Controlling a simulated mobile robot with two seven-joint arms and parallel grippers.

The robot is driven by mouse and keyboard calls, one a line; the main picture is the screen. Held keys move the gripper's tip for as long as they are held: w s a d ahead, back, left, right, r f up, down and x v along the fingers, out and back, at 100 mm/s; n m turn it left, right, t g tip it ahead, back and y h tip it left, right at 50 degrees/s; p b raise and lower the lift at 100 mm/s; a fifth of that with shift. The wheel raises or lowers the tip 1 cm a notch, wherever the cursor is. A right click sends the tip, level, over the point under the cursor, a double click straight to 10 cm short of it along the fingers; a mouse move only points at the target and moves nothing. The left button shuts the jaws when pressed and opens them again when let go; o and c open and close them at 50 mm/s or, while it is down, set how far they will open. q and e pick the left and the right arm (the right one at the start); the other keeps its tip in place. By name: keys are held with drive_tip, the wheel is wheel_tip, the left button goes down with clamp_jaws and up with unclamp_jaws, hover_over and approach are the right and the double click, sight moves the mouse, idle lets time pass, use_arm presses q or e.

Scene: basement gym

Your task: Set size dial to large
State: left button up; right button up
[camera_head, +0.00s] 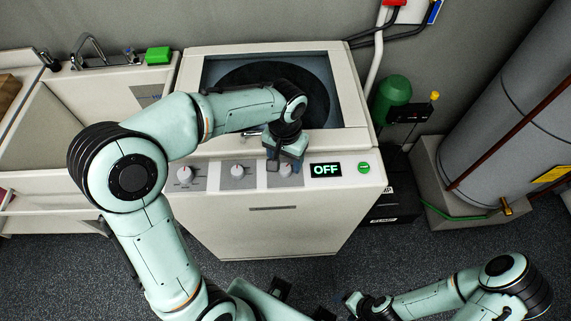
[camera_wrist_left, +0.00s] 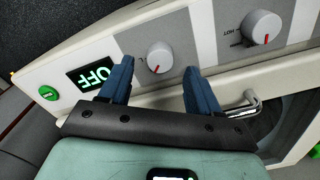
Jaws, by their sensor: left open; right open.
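A white washing machine (camera_head: 262,222) has three round dials on its front panel. The right dial (camera_head: 287,170), beside the OFF display (camera_head: 325,170), is grey-white with a red pointer mark; it also shows in the left wrist view (camera_wrist_left: 160,57). Its label is mostly hidden or too small to read. My left gripper (camera_head: 285,160) is open above this dial. In the left wrist view its two blue fingers (camera_wrist_left: 158,67) stand on either side of the dial, apparently not gripping it. My right gripper (camera_head: 360,303) is low at the bottom, away from the machine.
The middle dial (camera_head: 237,170) and left dial (camera_head: 184,173) sit to the left. In the left wrist view the middle dial (camera_wrist_left: 261,27) has a "HOT" label. A green button (camera_head: 363,167) is right of the display. A sink (camera_head: 95,120) stands left; a grey tank (camera_head: 510,120) stands right.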

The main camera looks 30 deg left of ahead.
sight(285, 170)
use_arm(q)
drive_tip(key=shift+f, duration=1.5)
drive_tip(key=shift+c, duration=0.4)
drive_tip(key=c, duration=1)
drive_tip(key=shift+m, duration=0.4)
drive_tip(key=shift+o, duration=0.2)
drive_tip(key=m, duration=0.3)
drive_tip(key=shift+m, duration=0.4)
drive_tip(key=shift+m+p, duration=0.3)
drive_tip(key=shift+m, duration=1.9)
